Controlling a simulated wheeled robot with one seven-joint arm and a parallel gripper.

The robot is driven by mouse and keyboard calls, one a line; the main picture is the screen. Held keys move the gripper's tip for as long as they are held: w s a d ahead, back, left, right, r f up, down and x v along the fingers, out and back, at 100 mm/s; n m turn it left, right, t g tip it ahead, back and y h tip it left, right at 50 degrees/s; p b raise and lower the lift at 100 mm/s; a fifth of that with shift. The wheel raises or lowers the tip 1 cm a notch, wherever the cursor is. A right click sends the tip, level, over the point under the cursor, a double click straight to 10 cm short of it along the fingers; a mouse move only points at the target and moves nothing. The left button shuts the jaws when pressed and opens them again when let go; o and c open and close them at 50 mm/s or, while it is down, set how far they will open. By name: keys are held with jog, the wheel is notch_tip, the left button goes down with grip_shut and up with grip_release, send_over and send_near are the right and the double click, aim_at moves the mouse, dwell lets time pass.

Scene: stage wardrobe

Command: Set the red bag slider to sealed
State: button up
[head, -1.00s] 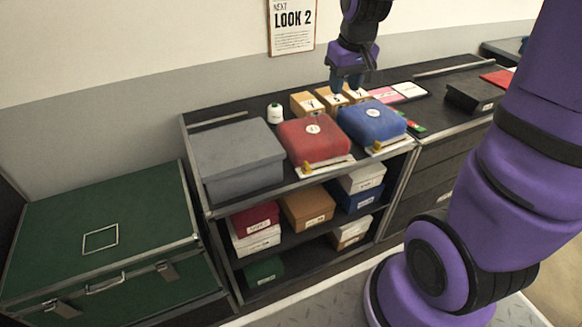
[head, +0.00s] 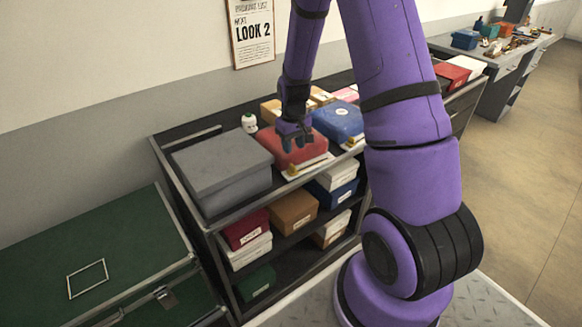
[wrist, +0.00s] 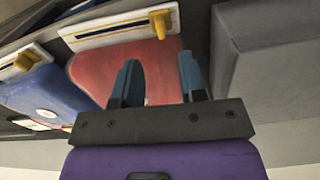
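The red bag (head: 298,146) lies on top of the shelf unit between the grey box and the blue bag, partly hidden by my gripper in the head view. The red bag also shows in the wrist view (wrist: 155,68). A white slider strip with a yellow slider knob (wrist: 160,23) runs along its front edge; the knob sits near the right end of the strip in the wrist view. My gripper (wrist: 158,80) is open, with its two blue fingers apart and nothing visible between them. In the head view my gripper (head: 296,143) is over the red bag.
The blue bag (head: 338,122), with its own yellow slider (wrist: 24,62), lies beside the red bag. A grey box (head: 220,170) stands on the other side. Small tan boxes (head: 270,110) and a white spool (head: 249,123) are behind. A green trunk (head: 120,250) stands at left.

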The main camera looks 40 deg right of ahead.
aim_at(293, 166)
notch_tip(293, 166, down, 9)
dwell(0.4)
grip_shut()
